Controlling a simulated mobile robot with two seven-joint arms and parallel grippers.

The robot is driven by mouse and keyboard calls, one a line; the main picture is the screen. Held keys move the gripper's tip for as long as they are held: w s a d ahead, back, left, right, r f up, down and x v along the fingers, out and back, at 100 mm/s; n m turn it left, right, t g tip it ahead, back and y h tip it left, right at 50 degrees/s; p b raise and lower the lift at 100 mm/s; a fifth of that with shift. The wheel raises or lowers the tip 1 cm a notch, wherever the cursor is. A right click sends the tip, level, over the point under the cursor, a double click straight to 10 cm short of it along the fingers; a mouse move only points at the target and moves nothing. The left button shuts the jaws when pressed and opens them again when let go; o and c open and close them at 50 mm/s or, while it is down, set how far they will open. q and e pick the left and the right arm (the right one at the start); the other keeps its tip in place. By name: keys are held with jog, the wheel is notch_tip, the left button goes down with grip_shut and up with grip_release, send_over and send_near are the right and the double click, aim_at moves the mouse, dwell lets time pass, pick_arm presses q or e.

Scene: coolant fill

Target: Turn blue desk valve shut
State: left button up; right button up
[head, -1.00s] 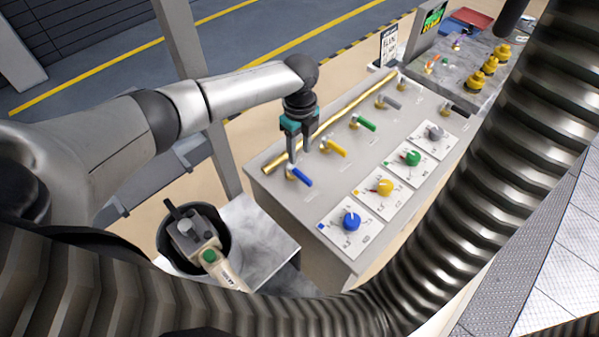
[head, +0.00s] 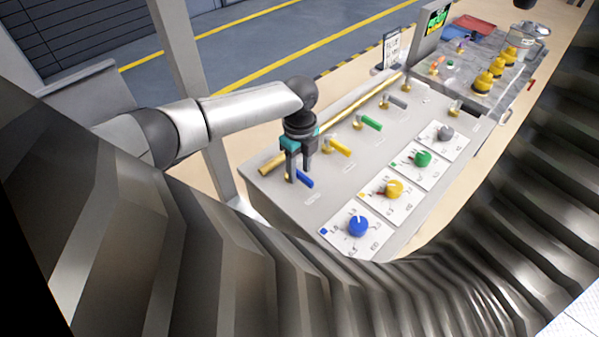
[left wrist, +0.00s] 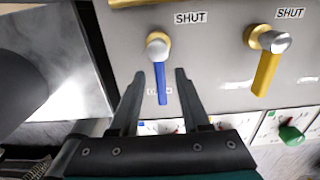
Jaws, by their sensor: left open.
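The blue desk valve (head: 305,180) is a blue lever on a brass stem at the near left of the grey desk. In the left wrist view the blue lever (left wrist: 161,84) points down the picture, away from the SHUT label (left wrist: 189,18) and over a partly hidden label. My left gripper (head: 298,172) is open, its fingers reaching down at the lever. In the left wrist view the left gripper (left wrist: 159,74) has one finger on each side of the lever, with gaps showing; I cannot tell if it touches. My right gripper is not in view.
The yellow valve lever (head: 340,148) is the nearest neighbour, with green (head: 371,123) and grey levers beyond. A brass pipe (head: 345,113) runs behind them. Blue (head: 357,226), yellow and green dials line the front. A large ribbed hose (head: 240,250) fills the foreground.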

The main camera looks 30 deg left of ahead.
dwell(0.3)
pick_arm(q)
jog(key=shift+f, duration=0.1)
grip_shut()
dwell(1.2)
